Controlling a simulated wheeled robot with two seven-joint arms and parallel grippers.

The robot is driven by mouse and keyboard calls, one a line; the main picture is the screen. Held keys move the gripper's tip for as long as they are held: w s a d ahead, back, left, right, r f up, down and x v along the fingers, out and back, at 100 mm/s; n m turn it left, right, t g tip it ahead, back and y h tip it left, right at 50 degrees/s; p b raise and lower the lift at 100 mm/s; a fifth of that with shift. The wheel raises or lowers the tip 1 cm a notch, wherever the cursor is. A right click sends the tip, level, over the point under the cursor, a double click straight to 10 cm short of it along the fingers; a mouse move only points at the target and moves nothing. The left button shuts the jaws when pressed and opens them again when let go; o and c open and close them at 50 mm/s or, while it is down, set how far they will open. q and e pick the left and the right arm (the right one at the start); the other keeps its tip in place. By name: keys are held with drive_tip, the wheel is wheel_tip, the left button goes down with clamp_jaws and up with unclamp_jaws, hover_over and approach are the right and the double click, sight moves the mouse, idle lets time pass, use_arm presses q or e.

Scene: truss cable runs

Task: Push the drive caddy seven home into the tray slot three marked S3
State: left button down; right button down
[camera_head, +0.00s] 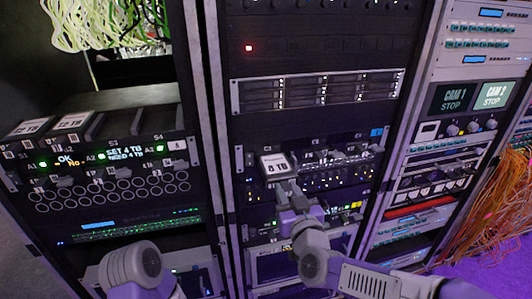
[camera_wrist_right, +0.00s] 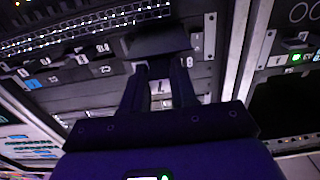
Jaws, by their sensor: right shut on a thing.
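A caddy with a white label reading 8 TB (camera_head: 274,163) is at the bay row of the middle rack; I cannot read a seven on it. My right gripper (camera_head: 287,190) is at its front, shut on it. In the right wrist view the fingers (camera_wrist_right: 160,88) meet a dark block (camera_wrist_right: 158,42), the caddy's near part. The tray (camera_head: 140,99) is in the left rack, with marks S3 (camera_head: 112,141) and S4 on its front edge. Two white-labelled caddies sit at its left. My left arm shows at the lower left, but its gripper is out of view.
A small display (camera_head: 122,156) below the tray reads about 4 TB, with green lights beside it. Rack posts (camera_head: 212,130) stand between the left and middle racks. Orange cables (camera_head: 500,200) hang at the right, and pale cables (camera_head: 100,22) hang at the upper left.

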drive_tip(key=shift+s+d, duration=0.2)
drive_tip(key=shift+s, duration=0.45)
drive_tip(key=shift+b+v, duration=0.55)
drive_tip(key=shift+v, duration=1.45)
drive_tip(key=shift+r, duration=0.1)
